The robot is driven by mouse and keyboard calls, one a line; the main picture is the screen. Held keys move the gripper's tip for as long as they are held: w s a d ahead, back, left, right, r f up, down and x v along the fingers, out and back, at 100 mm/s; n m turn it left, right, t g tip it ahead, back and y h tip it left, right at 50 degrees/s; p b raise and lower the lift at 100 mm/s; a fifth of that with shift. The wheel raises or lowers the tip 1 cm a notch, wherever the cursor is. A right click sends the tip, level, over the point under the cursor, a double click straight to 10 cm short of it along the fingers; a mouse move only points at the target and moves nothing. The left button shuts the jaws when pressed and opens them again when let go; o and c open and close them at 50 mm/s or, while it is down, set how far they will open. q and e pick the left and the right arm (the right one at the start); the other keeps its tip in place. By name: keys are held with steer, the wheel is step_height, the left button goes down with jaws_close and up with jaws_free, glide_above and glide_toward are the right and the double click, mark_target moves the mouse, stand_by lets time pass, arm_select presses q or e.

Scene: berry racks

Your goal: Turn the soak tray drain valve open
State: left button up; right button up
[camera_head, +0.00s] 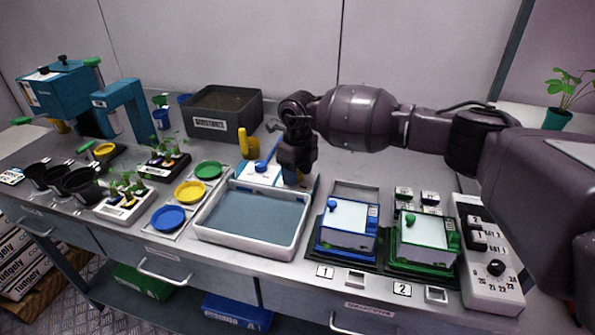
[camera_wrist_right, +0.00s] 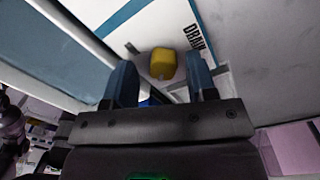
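The soak tray (camera_head: 203,221) is a white-rimmed basin holding grey-blue water in the middle of the bench. A white and blue panel (camera_head: 256,177) stands at its back edge. In the right wrist view, the panel (camera_wrist_right: 165,25) reads "DRAIN" and carries a yellow knob (camera_wrist_right: 162,64), which I take for the drain valve. My right gripper (camera_head: 296,165) is over the panel's right end, largely covering the knob in the head view. Its two blue fingers are apart (camera_wrist_right: 161,72), with the knob between or just beyond their tips; contact is not clear. My left gripper is out of view.
A dark substrate bin (camera_head: 222,127) stands behind the panel. A yellow upright piece (camera_head: 249,147) and a blue lever are left of my gripper. Blue and green boxes (camera_head: 345,240) sit right of the tray; coloured dishes (camera_head: 168,218) and seedlings sit left.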

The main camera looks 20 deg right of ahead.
steer(key=shift+d, duration=0.15)
steer(key=shift+r, duration=0.25)
step_height(320, 180, up, 10)
steer(key=shift+r+p, duration=0.15)
steer(key=shift+p, duration=0.3)
steer(key=shift+w, duration=0.1)
